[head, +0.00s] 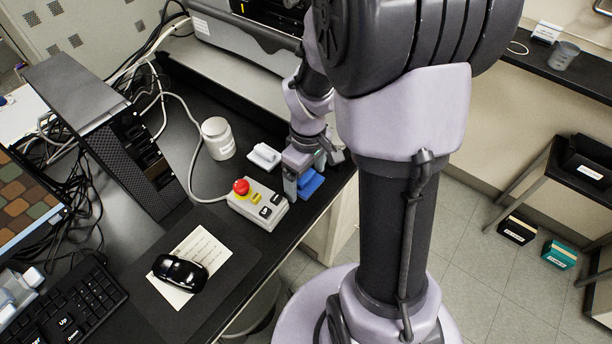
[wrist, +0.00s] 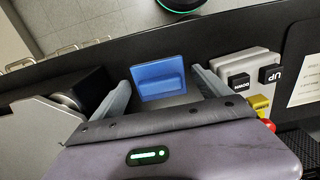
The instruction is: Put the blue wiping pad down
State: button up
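The blue wiping pad (head: 311,182) lies flat on the black bench near its front edge, with its raised grip upward. In the wrist view the pad (wrist: 158,80) sits between and just beyond my two fingers. My gripper (head: 305,176) is low over the bench at the pad. In the wrist view my gripper's fingers (wrist: 161,82) stand apart, with a narrow gap of dark bench visible on each side of the pad. The fingers do not appear to press on it.
A control box (head: 258,206) with a red stop button stands left of the pad. A white block (head: 264,156) and a white jar (head: 218,138) stand behind. The bench edge (head: 327,212) is close in front. A mouse (head: 180,272) lies on paper further left.

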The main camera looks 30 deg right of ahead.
aim_at(307, 177)
notch_tip(307, 177, up, 12)
jog(key=f+p, duration=0.1)
jog(key=p, duration=0.4)
jog(key=s+a+r+m+t+y, duration=0.1)
jog(key=s+a+r+m+t, duration=0.4)
jog(key=s+a+r+m, duration=0.3)
jog(key=s+a+r, duration=0.3)
jog(key=a+r, duration=0.2)
jog(key=a, duration=0.1)
jog(key=shift+a+r+t+y, duration=0.15)
jog(key=shift+a+t+y, duration=0.15)
jog(key=shift+y, duration=0.1)
jog(key=shift+s, duration=0.1)
